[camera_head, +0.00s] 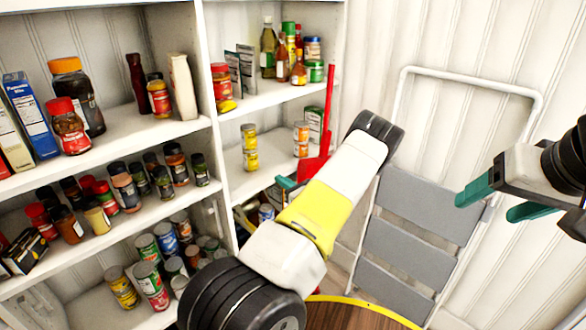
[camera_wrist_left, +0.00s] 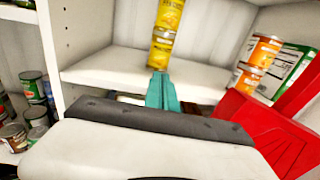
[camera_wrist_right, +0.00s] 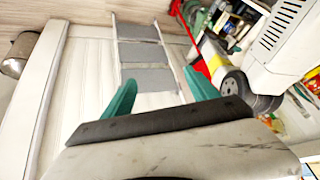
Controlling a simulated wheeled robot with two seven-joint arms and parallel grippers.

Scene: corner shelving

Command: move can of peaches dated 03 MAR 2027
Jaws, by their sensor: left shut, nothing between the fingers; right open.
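No date can be read on any can, so I cannot tell which is the peaches can. Two yellow cans (camera_head: 250,148) stand stacked on the corner shelf; they also show in the left wrist view (camera_wrist_left: 161,48). Two orange-and-white cans (camera_head: 301,140) stand stacked to their right, also in the left wrist view (camera_wrist_left: 262,52). My left gripper (camera_head: 286,184) is shut and empty at the front of that shelf; in the left wrist view its teal fingers (camera_wrist_left: 163,90) appear just below the yellow stack. My right gripper (camera_head: 498,202) is open and empty, away from the shelves.
A red dustpan-like object (camera_head: 312,168) with a long handle stands right of the corner shelf. A grey step ladder (camera_head: 415,207) leans on the wall. Left shelves hold jars and cans (camera_head: 152,285). A round wooden top (camera_head: 350,315) is below. Space around my right gripper looks clear.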

